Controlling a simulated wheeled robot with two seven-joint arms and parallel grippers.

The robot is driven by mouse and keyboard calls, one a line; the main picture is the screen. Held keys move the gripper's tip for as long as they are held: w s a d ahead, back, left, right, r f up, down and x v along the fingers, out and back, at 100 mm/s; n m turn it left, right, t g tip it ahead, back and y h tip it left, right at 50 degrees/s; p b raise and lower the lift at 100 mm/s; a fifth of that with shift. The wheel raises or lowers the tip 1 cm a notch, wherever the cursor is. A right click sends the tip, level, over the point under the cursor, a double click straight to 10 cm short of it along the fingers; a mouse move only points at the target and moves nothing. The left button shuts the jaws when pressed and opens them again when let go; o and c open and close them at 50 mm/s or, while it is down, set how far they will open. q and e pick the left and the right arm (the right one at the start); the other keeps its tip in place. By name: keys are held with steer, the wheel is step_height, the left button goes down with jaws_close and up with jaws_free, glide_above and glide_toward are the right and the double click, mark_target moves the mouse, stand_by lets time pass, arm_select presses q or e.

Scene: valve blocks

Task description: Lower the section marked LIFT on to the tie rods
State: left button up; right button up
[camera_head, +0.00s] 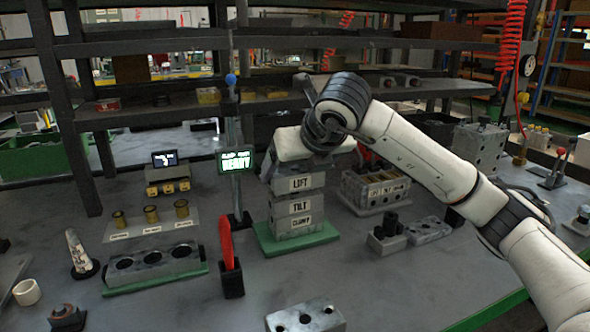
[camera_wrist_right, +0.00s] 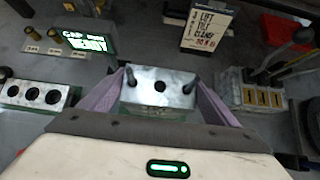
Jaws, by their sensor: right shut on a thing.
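The grey section marked LIFT (camera_head: 300,184) is at the top of a stack. Below it are the sections marked TILT (camera_head: 300,207) and CLAMP (camera_head: 298,223), on a green base (camera_head: 262,243). My right gripper (camera_head: 297,170) comes down over LIFT from above and is shut on it. In the right wrist view, the purple fingers of my right gripper (camera_wrist_right: 160,82) press on both sides of the LIFT section (camera_wrist_right: 158,97). Two dark tie rods (camera_wrist_right: 131,76) show at its top. LIFT looks level and lined up with TILT; I cannot tell whether they touch. My left gripper is out of view.
A lit display (camera_head: 251,161) on a post stands just left of the stack. A red-handled tool in a black holder (camera_head: 231,270) stands in front left. A lever block (camera_head: 374,190) is to the right. A loose grey block (camera_head: 306,318) lies in front.

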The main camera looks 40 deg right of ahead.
steer(key=shift+f+b, duration=0.7)
steer(key=shift+f, duration=0.1)
steer(key=o, duration=1.4)
steer(key=shift+s, duration=0.1)
steer(key=p+v, duration=0.1)
steer(key=v, duration=0.9)
steer(key=shift+r, duration=0.2)
